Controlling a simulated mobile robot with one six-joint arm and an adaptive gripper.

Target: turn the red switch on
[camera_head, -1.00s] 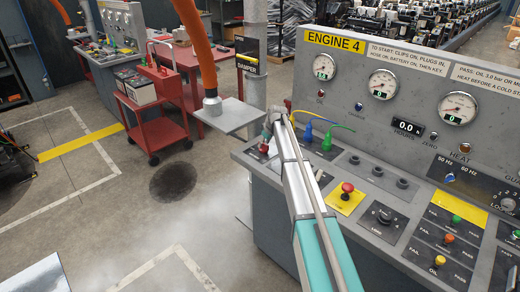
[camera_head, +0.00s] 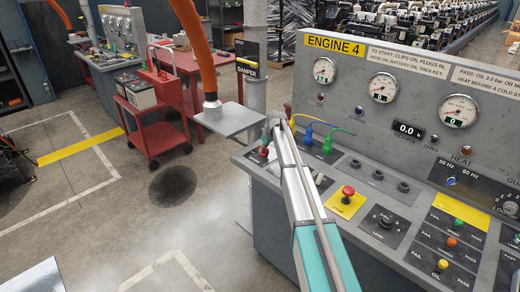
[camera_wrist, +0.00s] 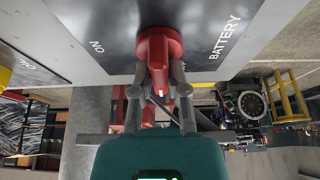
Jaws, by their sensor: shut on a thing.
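The red switch (camera_wrist: 159,48) is a rotary knob on a dark plate in the wrist view. The word ON is on the left of the plate and BATTERY on the right; a further label is partly hidden by the knob. My gripper (camera_wrist: 160,88) is shut on the red switch, with one finger on each side of it. In the head view my arm reaches across the grey Engine 4 console (camera_head: 350,226) to its left end, where my gripper and the switch are largely hidden.
A red emergency button on a yellow plate (camera_head: 345,201) and a black selector (camera_head: 385,219) lie right of my arm. Yellow, blue and green cables (camera_head: 327,145) are plugged in close to my gripper. A metal post (camera_head: 255,80) stands behind.

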